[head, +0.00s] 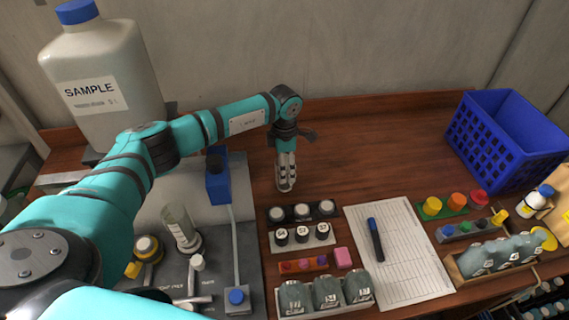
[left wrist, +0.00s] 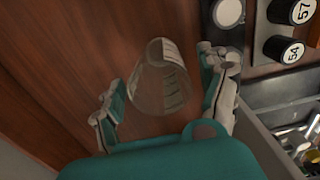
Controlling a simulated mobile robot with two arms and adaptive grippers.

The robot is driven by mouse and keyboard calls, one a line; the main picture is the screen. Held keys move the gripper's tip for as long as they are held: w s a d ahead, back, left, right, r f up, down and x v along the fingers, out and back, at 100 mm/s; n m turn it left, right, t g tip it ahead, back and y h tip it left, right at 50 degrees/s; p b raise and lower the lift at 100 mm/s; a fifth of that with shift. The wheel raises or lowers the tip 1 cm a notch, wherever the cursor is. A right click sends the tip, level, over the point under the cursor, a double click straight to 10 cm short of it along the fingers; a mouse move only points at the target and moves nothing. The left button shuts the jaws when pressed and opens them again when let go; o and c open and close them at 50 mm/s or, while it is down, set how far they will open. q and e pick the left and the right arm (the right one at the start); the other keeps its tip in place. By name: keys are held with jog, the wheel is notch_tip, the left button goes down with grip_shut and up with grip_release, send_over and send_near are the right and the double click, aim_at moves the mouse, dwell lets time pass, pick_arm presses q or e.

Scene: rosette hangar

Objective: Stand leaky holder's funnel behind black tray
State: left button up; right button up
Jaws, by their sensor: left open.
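A clear, tapered funnel (left wrist: 160,82) stands on the bare wood between my left gripper's spread fingers in the left wrist view, with a gap on each side. My left gripper (head: 285,186) is open, pointing down behind the black tray (head: 290,220); it also shows in the left wrist view (left wrist: 163,100). In the head view the gripper largely hides the funnel. The black tray holds dark vials with pale caps. On the bench unit at left, one holder (head: 148,247) shows no funnel, and another carries a clear funnel (head: 179,224). I see no leak. My right gripper is out of view.
A grey tray of numbered vials (head: 302,236) stands in front of the black tray. A sheet with a marker (head: 375,240) and a blue crate (head: 505,140) lie right. Wood behind the trays is largely clear.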

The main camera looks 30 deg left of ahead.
pick_arm(q)
jog(key=shift+r, duration=0.25)
jog(key=shift+w+r, duration=0.1)
jog(key=shift+r, duration=0.15)
notch_tip(320, 180, up, 11)
jog(key=b, duration=0.3)
jog(key=shift+r+b, duration=0.15)
jog(key=shift+b, duration=0.25)
